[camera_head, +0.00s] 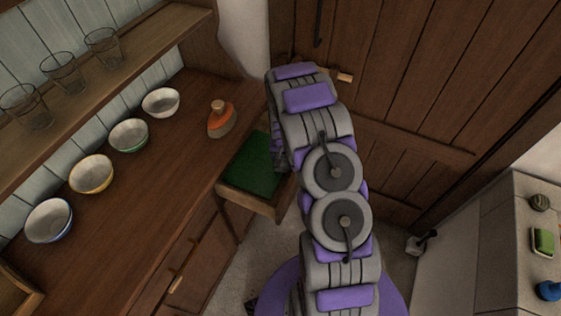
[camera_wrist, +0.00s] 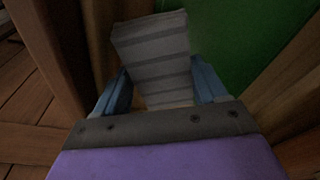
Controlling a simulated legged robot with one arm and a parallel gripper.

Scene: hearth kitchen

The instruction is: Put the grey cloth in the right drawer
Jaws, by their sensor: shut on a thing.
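My gripper (camera_wrist: 160,84) shows in the wrist view with its blue fingers shut on the grey cloth (camera_wrist: 150,42), a folded piece with darker stripes. The right drawer (camera_head: 248,200) stands open at the right end of the wooden counter, with a green lining inside. In the wrist view the green lining (camera_wrist: 235,35) lies behind and to the right of the cloth, between wooden walls. I cannot tell how high the cloth is above the lining. In the head view my arm hides the gripper, the cloth and the drawer's right part.
On the counter (camera_head: 125,235) stand several bowls (camera_head: 92,173) and an orange bottle (camera_head: 221,119) near the open drawer. Glasses (camera_head: 64,73) stand on the shelf above. A drawer with a handle (camera_head: 175,284) is shut at lower left. A wooden door (camera_head: 410,70) is behind my arm.

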